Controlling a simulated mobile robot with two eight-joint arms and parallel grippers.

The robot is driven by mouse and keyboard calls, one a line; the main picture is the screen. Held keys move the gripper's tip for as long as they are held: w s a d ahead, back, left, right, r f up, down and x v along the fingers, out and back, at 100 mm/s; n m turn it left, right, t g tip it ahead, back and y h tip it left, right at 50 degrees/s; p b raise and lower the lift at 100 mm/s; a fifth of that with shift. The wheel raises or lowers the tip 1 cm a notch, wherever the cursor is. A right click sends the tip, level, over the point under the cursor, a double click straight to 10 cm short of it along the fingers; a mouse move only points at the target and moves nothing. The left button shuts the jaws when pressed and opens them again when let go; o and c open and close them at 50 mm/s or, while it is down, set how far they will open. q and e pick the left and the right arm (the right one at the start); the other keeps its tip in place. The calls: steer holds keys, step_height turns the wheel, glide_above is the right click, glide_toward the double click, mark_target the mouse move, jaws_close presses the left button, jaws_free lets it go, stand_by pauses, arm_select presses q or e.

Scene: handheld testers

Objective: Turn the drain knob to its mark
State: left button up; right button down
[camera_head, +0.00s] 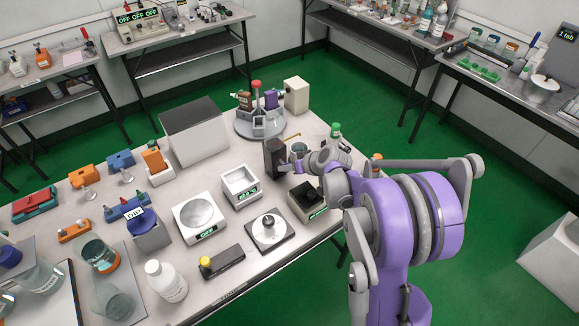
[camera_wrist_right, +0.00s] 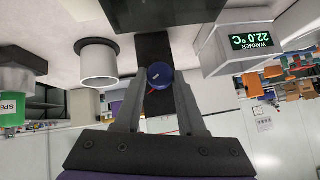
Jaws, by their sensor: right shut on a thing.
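The drain knob (camera_wrist_right: 160,76) is a small round blue knob with a short pale line on its face, seen in the right wrist view. It sits on the front of a dark upright block (camera_wrist_right: 153,50), which seems to be the dark block (camera_head: 274,157) on the table in the head view. A little red shows beside the knob, partly hidden; I cannot tell if it is the mark. My right gripper (camera_wrist_right: 160,90) is shut on the knob, one finger on each side. In the head view my right gripper (camera_head: 290,164) reaches the block and hides the knob. My left gripper is not in view.
In the wrist view a warmer (camera_wrist_right: 235,45) reading 22.0 °C and a pale cylinder (camera_wrist_right: 98,64) flank the block. In the head view a round carousel (camera_head: 260,121) stands behind it, a square-tray device (camera_head: 240,202) in front. The table (camera_head: 300,248) is crowded.

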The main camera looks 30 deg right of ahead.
steer(key=shift+d, duration=0.1)
steer(key=shift+d+f+m+y+b, duration=0.15)
steer(key=shift+m+y+b, duration=0.55)
steer(key=shift+y+b, duration=0.4)
steer(key=shift+d+f+m+y+b, duration=0.15)
steer(key=shift+m+y+b, duration=0.6)
steer(key=shift+y, duration=0.55)
steer(key=shift+r, duration=0.15)
steer(key=c, duration=0.5)
jaws_free()
